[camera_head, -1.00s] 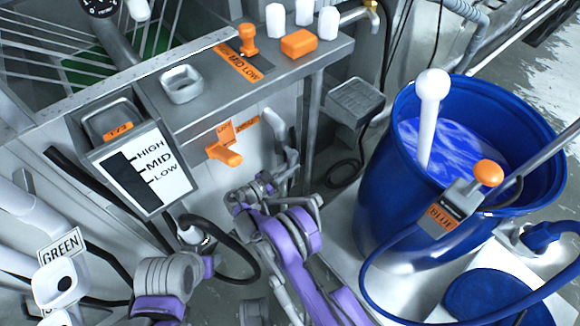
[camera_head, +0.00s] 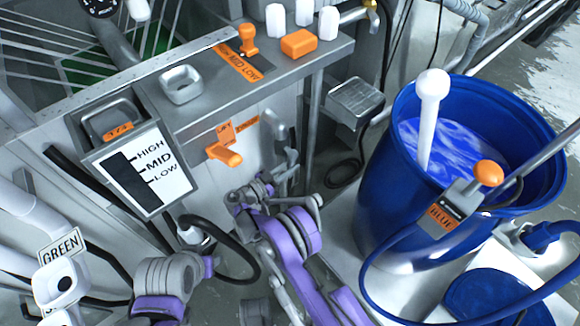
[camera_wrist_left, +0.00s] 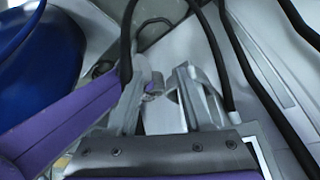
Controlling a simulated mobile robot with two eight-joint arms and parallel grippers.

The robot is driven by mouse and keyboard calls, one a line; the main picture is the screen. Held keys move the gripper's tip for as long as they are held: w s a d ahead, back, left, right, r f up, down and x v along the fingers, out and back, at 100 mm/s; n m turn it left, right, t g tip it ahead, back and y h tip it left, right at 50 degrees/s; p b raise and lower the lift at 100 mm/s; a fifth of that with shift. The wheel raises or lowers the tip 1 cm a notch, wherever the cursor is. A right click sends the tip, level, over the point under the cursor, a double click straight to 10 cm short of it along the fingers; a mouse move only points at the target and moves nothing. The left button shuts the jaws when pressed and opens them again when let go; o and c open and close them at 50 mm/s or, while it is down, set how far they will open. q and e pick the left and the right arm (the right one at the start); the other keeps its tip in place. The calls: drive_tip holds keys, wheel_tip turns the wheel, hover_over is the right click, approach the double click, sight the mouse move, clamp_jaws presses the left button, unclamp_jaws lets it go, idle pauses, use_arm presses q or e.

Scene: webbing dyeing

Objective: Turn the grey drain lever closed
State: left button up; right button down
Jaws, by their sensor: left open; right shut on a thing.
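The grey drain lever (camera_head: 279,128) stands on the machine's front panel, right of a small orange label (camera_head: 246,123). My right gripper (camera_head: 285,162) is at the lever's lower part and shut on it; the fingers partly hide the contact. The lever looks nearly upright, but its exact angle is hard to tell. My left gripper (camera_wrist_left: 160,85) is open and empty in the left wrist view, with black hoses behind it. In the head view only the left arm's lower part shows clearly, at bottom left.
An orange handle (camera_head: 224,155) sticks out left of the lever. A level gauge (camera_head: 140,170) hangs further left. A grey box (camera_head: 356,100) stands right of the lever. A blue barrel (camera_head: 400,205) with blue liquid and a white rod (camera_head: 431,110) fills the right side.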

sight(288, 168)
drive_tip(key=shift+s+a+r, duration=0.1)
idle(0.4)
drive_tip(key=g+y+p, duration=0.1)
drive_tip(key=s+a+r+g+y+p, duration=0.1)
drive_tip(key=y, duration=0.1)
drive_tip(key=shift+a+r+g+y, duration=0.1)
drive_tip(key=shift+a+g+y, duration=0.2)
drive_tip(key=g+y+p, duration=0.1)
drive_tip(key=s+a+r+g+y+p, duration=0.1)
drive_tip(key=y, duration=0.1)
drive_tip(key=shift+a+r+g+y, duration=0.1)
drive_tip(key=shift+r+g+y, duration=0.2)
drive_tip(key=shift+s+a+r+g+y+p, duration=0.15)
drive_tip(key=shift+r+g+y+p, duration=0.15)
drive_tip(key=shift+r+g+y, duration=0.6)
drive_tip(key=shift+s+a+r+g+y+p, duration=0.1)
drive_tip(key=shift+r+g+y+p, duration=0.2)
drive_tip(key=shift+g+y, duration=0.6)
drive_tip(key=shift+s+a+r+g+y+p, duration=0.15)
drive_tip(key=shift+r+g+y+p, duration=0.3)
drive_tip(key=shift+y, duration=0.85)
drive_tip(key=shift+w+r, duration=0.1)
drive_tip(key=shift+r, duration=0.1)
drive_tip(key=c, duration=0.8)
unclamp_jaws()
drive_tip(key=shift+o, duration=0.2)
